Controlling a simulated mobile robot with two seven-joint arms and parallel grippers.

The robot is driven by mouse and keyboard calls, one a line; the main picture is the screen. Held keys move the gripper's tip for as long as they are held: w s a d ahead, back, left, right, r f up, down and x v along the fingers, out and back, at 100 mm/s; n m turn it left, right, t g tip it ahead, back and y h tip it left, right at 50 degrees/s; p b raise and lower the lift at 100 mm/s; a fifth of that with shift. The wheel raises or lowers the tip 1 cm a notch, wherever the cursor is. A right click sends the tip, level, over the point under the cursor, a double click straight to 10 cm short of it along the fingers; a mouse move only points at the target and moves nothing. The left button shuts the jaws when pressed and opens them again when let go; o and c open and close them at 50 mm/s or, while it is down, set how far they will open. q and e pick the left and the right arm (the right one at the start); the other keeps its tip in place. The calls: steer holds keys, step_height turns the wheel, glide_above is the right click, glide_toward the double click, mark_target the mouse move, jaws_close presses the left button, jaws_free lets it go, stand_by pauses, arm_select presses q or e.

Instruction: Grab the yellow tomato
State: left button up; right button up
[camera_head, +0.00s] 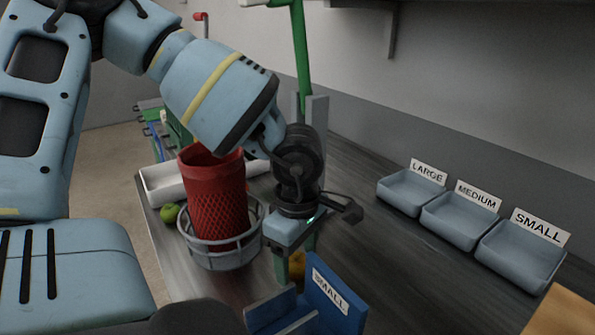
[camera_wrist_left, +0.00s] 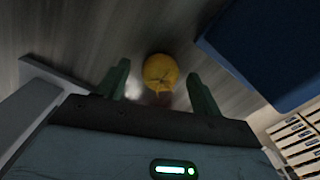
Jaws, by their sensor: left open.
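The yellow tomato (camera_wrist_left: 160,71) lies on the dark table top in the left wrist view, between and just beyond the tips of my left gripper (camera_wrist_left: 158,84). The two green fingers are apart, one on each side of it, with nothing held. In the head view the tomato (camera_head: 298,265) is partly hidden behind the left gripper (camera_head: 293,262), which points down at the table. I cannot tell whether a finger touches the tomato. My right gripper is not in view.
Trays labelled LARGE (camera_head: 411,191), MEDIUM (camera_head: 460,222) and SMALL (camera_head: 520,257) line the back right.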

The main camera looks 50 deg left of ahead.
mark_target(297, 257)
arm_select(q)
steer(key=shift+f, duration=0.1)
steer(key=c, duration=1.1)
steer(key=shift+o, duration=0.2)
step_height(297, 257, up, 18)
steer(key=p, duration=0.1)
